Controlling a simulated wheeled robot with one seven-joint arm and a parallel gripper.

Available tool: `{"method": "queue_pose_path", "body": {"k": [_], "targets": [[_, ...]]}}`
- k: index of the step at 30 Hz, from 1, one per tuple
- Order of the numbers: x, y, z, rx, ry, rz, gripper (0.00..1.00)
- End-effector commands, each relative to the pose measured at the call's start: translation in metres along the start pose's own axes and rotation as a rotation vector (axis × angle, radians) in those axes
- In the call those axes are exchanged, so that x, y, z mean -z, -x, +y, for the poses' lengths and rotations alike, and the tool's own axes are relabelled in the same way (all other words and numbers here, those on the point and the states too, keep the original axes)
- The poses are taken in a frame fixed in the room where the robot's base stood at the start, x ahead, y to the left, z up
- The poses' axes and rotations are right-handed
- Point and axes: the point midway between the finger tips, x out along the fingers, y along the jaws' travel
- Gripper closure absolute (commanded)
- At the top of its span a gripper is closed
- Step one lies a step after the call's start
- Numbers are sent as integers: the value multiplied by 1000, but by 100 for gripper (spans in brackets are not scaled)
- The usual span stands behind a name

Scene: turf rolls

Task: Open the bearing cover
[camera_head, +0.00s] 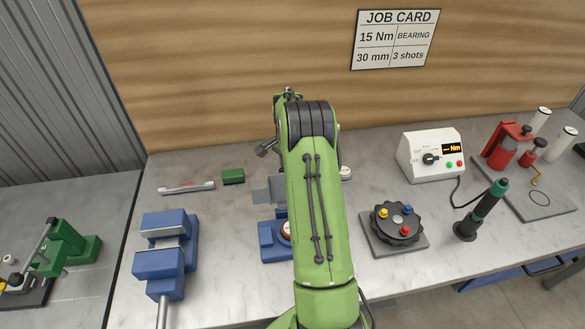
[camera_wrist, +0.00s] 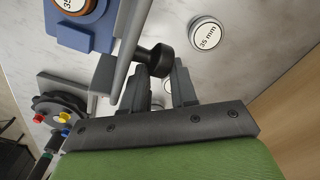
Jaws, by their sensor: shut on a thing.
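The blue bearing housing (camera_head: 268,240) sits on the bench, partly behind my arm. In the wrist view the housing (camera_wrist: 80,40) is at upper left, with an orange-rimmed round part marked 35 (camera_wrist: 72,6) showing in it. The grey cover plate (camera_wrist: 130,45) is seen nearly edge-on beside the housing and stands up from it, leaving the round part uncovered. Its black knob (camera_wrist: 154,58) is between the fingertips of my gripper (camera_wrist: 160,74), which is shut on it. In the head view grey plate (camera_head: 262,195) shows left of my arm; the knob's grip is not clear there.
A white disc marked 35 mm (camera_wrist: 205,34) lies near my gripper. A black knobbed wheel (camera_head: 398,222), a torque tester (camera_head: 432,155) and a standing green-topped tool (camera_head: 484,208) are at right. A blue vise (camera_head: 165,255) is at left, with a small green block (camera_head: 233,176) behind.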

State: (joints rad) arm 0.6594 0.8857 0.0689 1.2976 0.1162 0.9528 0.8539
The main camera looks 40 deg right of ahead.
Motion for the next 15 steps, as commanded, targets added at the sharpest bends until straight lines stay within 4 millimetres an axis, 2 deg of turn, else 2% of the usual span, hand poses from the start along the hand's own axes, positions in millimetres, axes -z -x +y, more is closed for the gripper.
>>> {"method": "queue_pose_path", "body": {"k": [1,14,15], "targets": [[-15,-6,-8,0,37,-27,100],[-15,-7,-8,0,37,-28,100],[-15,-7,-8,0,37,-28,66]]}}
